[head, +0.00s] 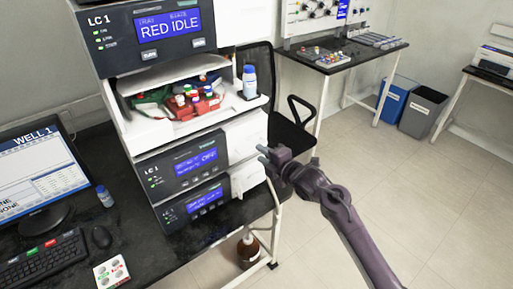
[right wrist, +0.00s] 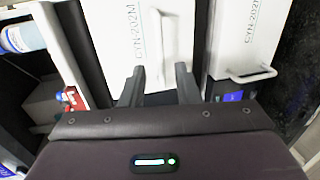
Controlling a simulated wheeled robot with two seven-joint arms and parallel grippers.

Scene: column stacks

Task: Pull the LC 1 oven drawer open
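The LC 1 stack stands on the black bench in the head view. Its oven (head: 181,163) has a dark front with a blue display reading OFF. White side panels face right; the oven's panel (head: 245,136) shows close up in the right wrist view (right wrist: 115,35), marked CYN-202M. A white handle (right wrist: 187,35) sits on that panel. My right gripper (head: 264,155) is beside this panel; in the right wrist view its two dark fingers (right wrist: 158,86) are spread apart, with the handle's lower part between them. Contact cannot be told. My left gripper is out of view.
A lower module (head: 195,204) has a similar panel and handle (right wrist: 252,75). A blue-capped bottle (head: 249,82) stands on the open tray above the oven. A black chair (head: 288,125) is behind my right gripper. The floor to the right is clear.

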